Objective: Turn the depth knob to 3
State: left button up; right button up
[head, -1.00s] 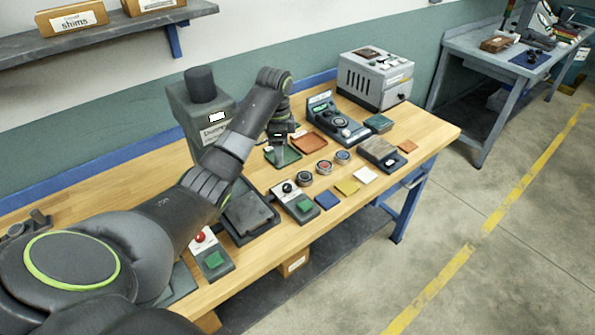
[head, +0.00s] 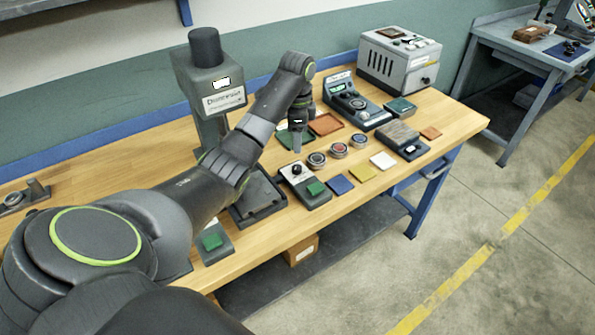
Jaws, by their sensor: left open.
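A small grey control box (head: 314,194) stands near the front edge of the bench, with a black round knob on a white plate (head: 296,169) and a green block on its front part. Whether this is the depth knob, and what number it points at, is too small to read. My left gripper (head: 297,150) is open and points down just above and behind that knob in the picture. I cannot tell whether it touches anything. My right gripper is not in view.
A grey press-like machine (head: 209,75) stands behind my left arm. Several round dials (head: 338,150) and coloured plates (head: 362,172) lie right of the box. A dark device with a dial (head: 355,105) and a grey machine (head: 398,60) stand behind.

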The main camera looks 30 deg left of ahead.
pick_arm(q)
jog(key=b, duration=0.3)
send_over(297, 167)
notch_tip(297, 167, down, 4)
jog(key=shift+f, duration=0.2)
notch_tip(297, 167, down, 4)
jog(key=shift+w+f+p, duration=0.1)
jog(key=shift+f+p, duration=0.15)
jog(key=shift+p, duration=0.4)
jog(key=shift+f, duration=0.55)
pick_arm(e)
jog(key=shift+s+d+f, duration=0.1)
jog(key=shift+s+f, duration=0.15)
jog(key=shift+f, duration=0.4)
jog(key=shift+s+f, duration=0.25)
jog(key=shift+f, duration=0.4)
